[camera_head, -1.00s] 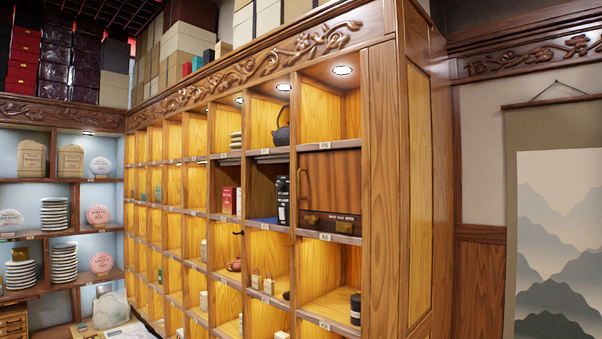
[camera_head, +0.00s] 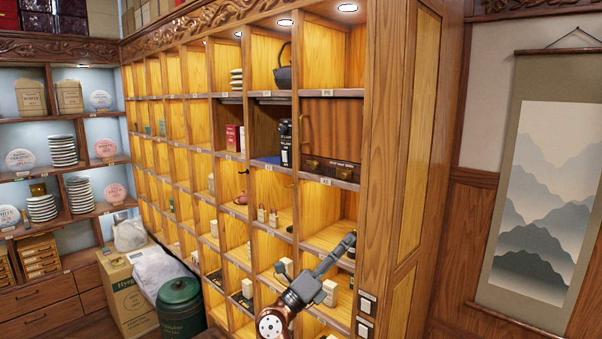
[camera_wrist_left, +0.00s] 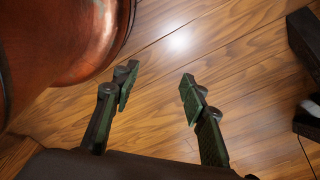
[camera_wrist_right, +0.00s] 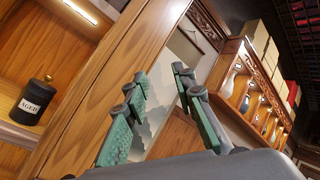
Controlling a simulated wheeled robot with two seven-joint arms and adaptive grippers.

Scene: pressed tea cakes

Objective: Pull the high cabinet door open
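The high cabinet door (camera_head: 333,124) is a brown wooden panel in the upper right of the cubby wall, below the top cubby. It looks shut. A slim vertical handle (camera_head: 301,130) is at its left edge. My right gripper (camera_head: 317,256) is in front of the lower cubbies, well below the door and apart from it. In the right wrist view it shows open (camera_wrist_right: 158,76), with nothing between its fingers. My left gripper (camera_wrist_left: 157,82) is open and empty above the wooden floor in the left wrist view, and it is out of the head view.
The thick wooden side post (camera_head: 389,150) borders the cabinet on the right. A dark jar (camera_wrist_right: 31,102) stands in a cubby near my right gripper. A green canister (camera_head: 180,309) stands at the lower left.

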